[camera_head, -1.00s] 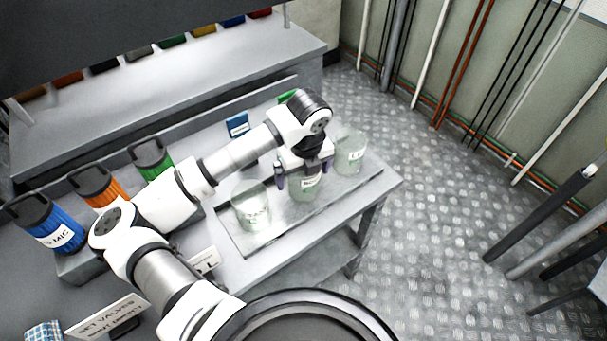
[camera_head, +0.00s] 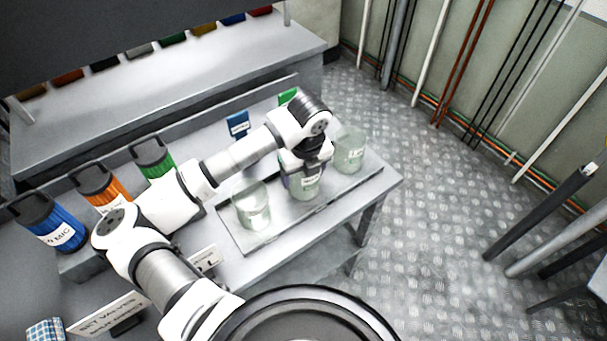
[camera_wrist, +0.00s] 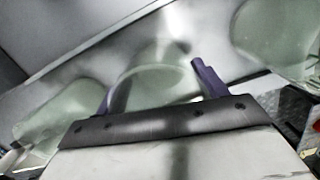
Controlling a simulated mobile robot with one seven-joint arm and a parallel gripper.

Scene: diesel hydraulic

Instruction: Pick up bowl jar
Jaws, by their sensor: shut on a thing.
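Three clear greenish glass jars stand in a row on a grey tray (camera_head: 240,246) on the bench. My gripper (camera_head: 303,172) is at the middle jar (camera_head: 305,187), shut on it from above; the gripper hides the jar's upper part. In the wrist view the middle jar (camera_wrist: 150,85) lies between the two purple fingers of my gripper (camera_wrist: 152,82). The left jar (camera_head: 252,208) and the right jar (camera_head: 349,153) stand apart on either side. The labels are too small to read surely, so I cannot tell which is the bowl jar.
Blue (camera_head: 55,228), orange (camera_head: 100,188) and green (camera_head: 152,157) canisters stand at the left of the bench. A small blue box (camera_head: 238,124) and a green one (camera_head: 288,96) are behind the tray.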

